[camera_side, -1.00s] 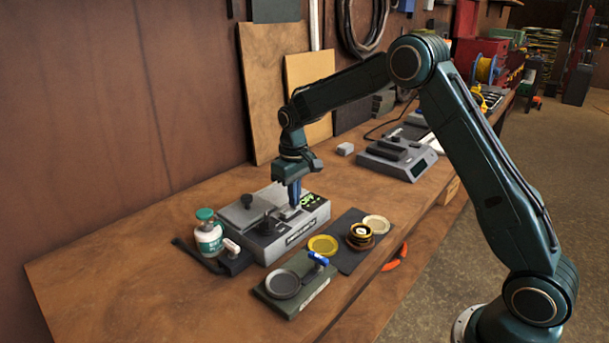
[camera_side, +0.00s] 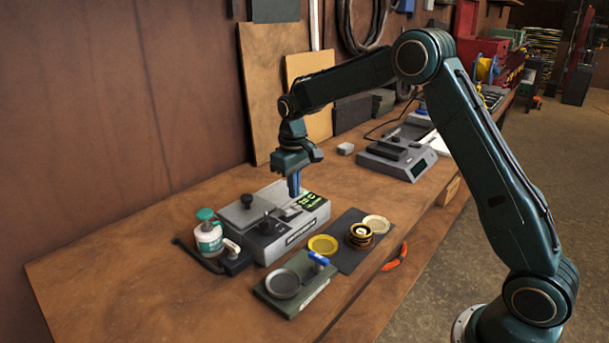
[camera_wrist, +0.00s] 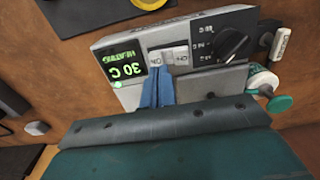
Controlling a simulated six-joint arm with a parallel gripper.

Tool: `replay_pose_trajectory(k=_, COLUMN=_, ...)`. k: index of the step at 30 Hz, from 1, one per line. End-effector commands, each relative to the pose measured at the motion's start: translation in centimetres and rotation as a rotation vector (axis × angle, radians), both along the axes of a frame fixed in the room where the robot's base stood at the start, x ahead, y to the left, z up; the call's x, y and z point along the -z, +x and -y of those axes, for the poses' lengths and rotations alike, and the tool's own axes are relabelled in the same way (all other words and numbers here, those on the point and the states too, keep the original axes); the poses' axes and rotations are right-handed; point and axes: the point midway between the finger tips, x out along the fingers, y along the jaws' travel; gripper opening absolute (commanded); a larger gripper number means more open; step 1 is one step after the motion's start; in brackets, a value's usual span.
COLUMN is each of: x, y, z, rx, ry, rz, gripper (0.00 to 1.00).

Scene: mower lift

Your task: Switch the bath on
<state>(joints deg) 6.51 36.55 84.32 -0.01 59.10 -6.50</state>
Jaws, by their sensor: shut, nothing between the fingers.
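The bath (camera_side: 312,222) is a grey box on the bench with a lid (camera_side: 232,214). In the wrist view, the bath (camera_wrist: 125,38) has a lit green display (camera_wrist: 125,65) reading about 30 C with a smaller line of text, seen upside down. Beside it is a pale rocker switch (camera_wrist: 174,56) with upside-down lettering. A black dial (camera_wrist: 230,42) is on the same panel. My gripper (camera_side: 295,194) points down, shut and empty, above the bath near the display. In the wrist view its blue fingertips (camera_wrist: 157,78) lie close to the switch and hide part of it.
A green-capped bottle (camera_side: 209,236) and a small black block stand left of the bath. In front are a grey-green unit with a round dish (camera_side: 283,283), a yellow dish (camera_side: 323,244) and a dark mat (camera_side: 345,262). Another grey device (camera_side: 398,160) stands farther back.

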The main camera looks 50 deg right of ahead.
Motion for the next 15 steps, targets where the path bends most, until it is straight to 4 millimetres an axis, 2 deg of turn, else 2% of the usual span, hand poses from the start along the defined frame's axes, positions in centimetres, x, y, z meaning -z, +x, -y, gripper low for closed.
replay_pose_trajectory(k=15, x=-3.0, y=0.0, z=0.0, rx=0.000, ry=0.000, rz=0.001, gripper=0.00)
